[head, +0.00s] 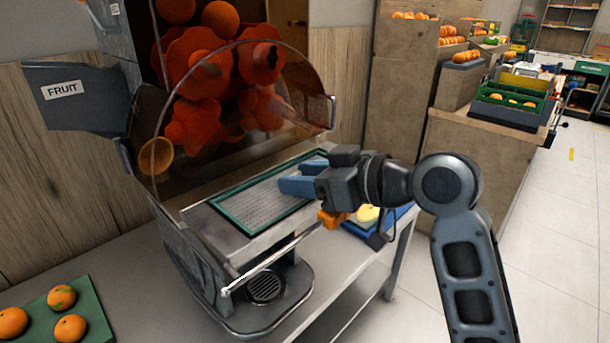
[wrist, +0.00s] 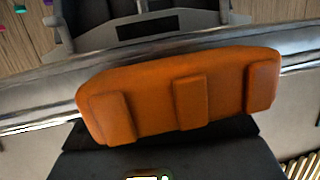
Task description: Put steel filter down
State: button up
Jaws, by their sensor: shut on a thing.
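The steel filter (head: 252,203) is a flat perforated grey tray with a dark green rim. It appears at the top of the juicer's (head: 205,222) metal deck, in front of the clear curved cover. My gripper (head: 292,176) is at the filter's right end, its blue-grey fingers shut on it. The exact contact is hidden, and I cannot tell whether the filter rests on the deck or is slightly above it. The wrist view shows an orange ribbed block (wrist: 180,95) up close, and the filter cannot be made out there.
The juicer's clear cover (head: 165,130) and orange rotors stand behind the filter. A green tray (head: 95,310) with oranges lies at lower left. A blue tray (head: 355,231) with a yellow item is right of the juicer. Wooden crates stand farther right.

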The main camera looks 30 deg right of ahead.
jog(key=shift+f+b, duration=0.55)
jog(key=shift+f, duration=0.35)
jog(key=o, duration=1.1)
jog(key=shift+f, duration=0.1)
jog(key=shift+r, duration=0.3)
jog(key=v, duration=0.8)
jog(key=r+v, duration=0.1)
jog(key=v, duration=0.3)
jog(key=shift+r, duration=0.15)
